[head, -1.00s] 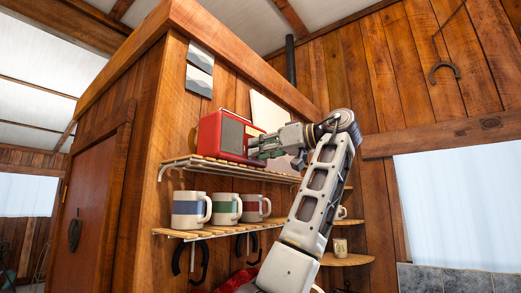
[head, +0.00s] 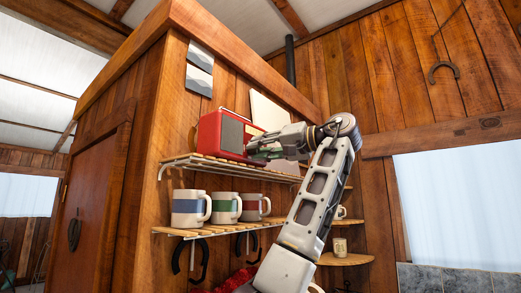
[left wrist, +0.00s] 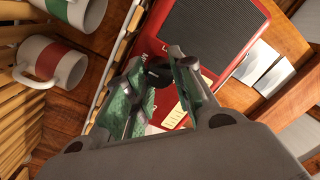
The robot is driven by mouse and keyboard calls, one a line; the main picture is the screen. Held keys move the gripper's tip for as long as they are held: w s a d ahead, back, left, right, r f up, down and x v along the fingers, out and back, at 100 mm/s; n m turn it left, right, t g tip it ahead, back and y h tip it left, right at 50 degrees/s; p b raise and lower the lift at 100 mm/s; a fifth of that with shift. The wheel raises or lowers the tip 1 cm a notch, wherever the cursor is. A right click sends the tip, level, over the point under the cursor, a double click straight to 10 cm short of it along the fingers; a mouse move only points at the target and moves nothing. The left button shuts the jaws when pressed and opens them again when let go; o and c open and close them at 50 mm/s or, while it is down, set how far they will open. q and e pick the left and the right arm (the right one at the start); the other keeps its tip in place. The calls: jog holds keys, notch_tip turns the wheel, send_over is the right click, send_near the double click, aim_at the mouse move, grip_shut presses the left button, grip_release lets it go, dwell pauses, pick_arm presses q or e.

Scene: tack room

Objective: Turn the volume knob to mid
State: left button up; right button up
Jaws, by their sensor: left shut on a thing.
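A red radio (head: 210,132) with a dark speaker grille stands on the upper slatted shelf in the head view. Its front and grille also fill the upper middle of the left wrist view (left wrist: 215,35). A dark round knob (left wrist: 158,74) on the radio's front sits between the green fingertips of my left gripper (left wrist: 157,62). The gripper (head: 256,148) is shut on the knob at the radio's right end, and the fingers hide most of it. A row of pale keys (left wrist: 185,95) lies beside the fingers. The knob's pointer or marks cannot be made out. My right gripper is out of view.
The upper shelf (head: 240,167) runs just under my left gripper. Several mugs stand on the lower shelf, among them a blue-banded one (head: 188,207) and a green-banded one (head: 225,207). Pale cards (head: 199,75) are on the wall above the radio.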

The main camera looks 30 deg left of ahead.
pick_arm(q)
jog(key=shift+f, duration=0.1)
dwell(0.5)
jog(key=o, duration=1.1)
jog(key=shift+c, duration=0.2)
jog(key=d, duration=1.2)
